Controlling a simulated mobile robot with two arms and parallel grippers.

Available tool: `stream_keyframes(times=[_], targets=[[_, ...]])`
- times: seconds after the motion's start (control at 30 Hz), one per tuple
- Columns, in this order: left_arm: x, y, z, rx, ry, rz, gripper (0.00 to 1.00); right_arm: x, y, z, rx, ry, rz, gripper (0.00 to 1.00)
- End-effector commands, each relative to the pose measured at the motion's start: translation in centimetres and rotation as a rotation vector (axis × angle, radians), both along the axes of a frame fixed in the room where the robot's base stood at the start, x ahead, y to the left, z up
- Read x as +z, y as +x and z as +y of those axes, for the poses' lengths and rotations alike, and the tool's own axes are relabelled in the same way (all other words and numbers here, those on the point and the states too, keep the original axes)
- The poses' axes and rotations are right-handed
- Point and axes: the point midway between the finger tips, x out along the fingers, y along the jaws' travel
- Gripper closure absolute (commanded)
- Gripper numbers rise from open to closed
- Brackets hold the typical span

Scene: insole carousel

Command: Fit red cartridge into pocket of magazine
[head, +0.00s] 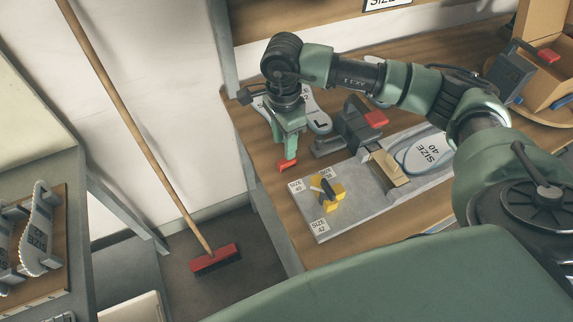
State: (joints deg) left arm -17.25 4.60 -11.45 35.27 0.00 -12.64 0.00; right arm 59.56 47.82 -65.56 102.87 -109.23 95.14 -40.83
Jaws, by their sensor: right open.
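My right gripper (289,151) points down over the far left corner of the wooden workbench, its jaws open. A small red block (286,166), which looks like the red cartridge, shows right at its fingertips; whether they touch it I cannot tell. I cannot tell for sure which part is the magazine, and no empty pocket shows clearly. My left gripper is out of view.
A grey device with a red part (376,118) stands right of the gripper. A SIZE 40 insole (424,151) lies on the plate's right part. A cardboard box (545,40) stands far right. A broom (215,258) leans left of the bench.

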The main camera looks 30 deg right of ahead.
Motion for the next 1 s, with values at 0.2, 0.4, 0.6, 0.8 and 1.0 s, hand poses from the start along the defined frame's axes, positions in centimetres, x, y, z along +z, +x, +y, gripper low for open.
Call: stream_keyframes(times=[0.2, 0.4, 0.6, 0.8, 1.0], targets=[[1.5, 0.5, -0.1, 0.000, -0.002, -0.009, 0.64, -2.2, -0.3, -0.2, 0.000, -0.001, 0.004, 0.56], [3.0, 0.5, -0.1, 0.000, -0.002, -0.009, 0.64, -5.2, -0.6, -0.5, 0.000, -0.001, 0.004, 0.56], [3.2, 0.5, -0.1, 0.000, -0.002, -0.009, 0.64, -6.8, -0.5, -0.5, 0.002, -0.001, 0.001, 0.56], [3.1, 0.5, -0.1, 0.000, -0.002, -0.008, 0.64, -6.8, -0.5, -0.5, 0.002, -0.001, 0.000, 0.62], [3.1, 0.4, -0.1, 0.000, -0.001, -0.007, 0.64, -6.8, -0.5, -0.5, 0.001, -0.001, 0.000, 1.00]])
